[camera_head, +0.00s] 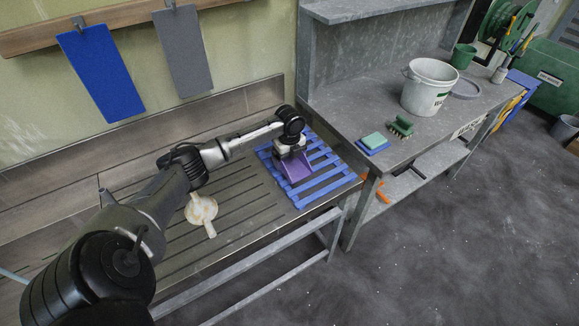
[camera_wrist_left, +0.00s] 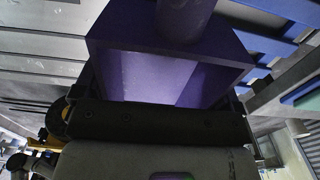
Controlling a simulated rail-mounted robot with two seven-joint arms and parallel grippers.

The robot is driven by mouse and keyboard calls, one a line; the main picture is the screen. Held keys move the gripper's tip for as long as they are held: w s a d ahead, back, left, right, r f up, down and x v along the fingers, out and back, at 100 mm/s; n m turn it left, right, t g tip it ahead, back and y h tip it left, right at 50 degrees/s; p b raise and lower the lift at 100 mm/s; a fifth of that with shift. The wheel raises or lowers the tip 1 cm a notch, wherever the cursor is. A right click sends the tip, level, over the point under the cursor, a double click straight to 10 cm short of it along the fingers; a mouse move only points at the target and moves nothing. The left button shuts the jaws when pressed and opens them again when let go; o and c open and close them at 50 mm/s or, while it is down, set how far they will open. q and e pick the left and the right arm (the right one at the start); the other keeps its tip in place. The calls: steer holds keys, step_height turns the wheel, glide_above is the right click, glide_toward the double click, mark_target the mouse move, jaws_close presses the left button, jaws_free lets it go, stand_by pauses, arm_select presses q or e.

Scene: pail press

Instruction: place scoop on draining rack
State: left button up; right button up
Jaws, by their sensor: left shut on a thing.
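The purple scoop (camera_head: 296,167) is at my left gripper (camera_head: 291,150), which is shut on it. In the head view it is over the blue slatted draining rack (camera_head: 325,184); whether it touches the slats I cannot tell. In the left wrist view the scoop (camera_wrist_left: 165,60) fills the upper middle, its open hollow facing the camera and its round handle at the top. Blue slats of the rack (camera_wrist_left: 265,45) show behind it at the right. My right gripper is not in view.
A cream funnel-like piece (camera_head: 201,209) lies on the grooved metal drainboard (camera_head: 240,205). At right, a higher grey bench holds a white bucket (camera_head: 428,88), a green brush (camera_head: 400,127) and a green sponge on a blue one (camera_head: 373,142). Blue and grey cloths hang on the wall.

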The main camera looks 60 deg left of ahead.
arm_select(q)
steer(key=shift+f+b, duration=0.45)
steer(key=shift+f, duration=1.55)
steer(key=o, duration=0.7)
steer(key=shift+f, duration=0.15)
steer(key=shift+c, duration=0.2)
step_height(320, 180, up, 12)
steer(key=shift+r+p, duration=0.2)
steer(key=shift+p, duration=0.85)
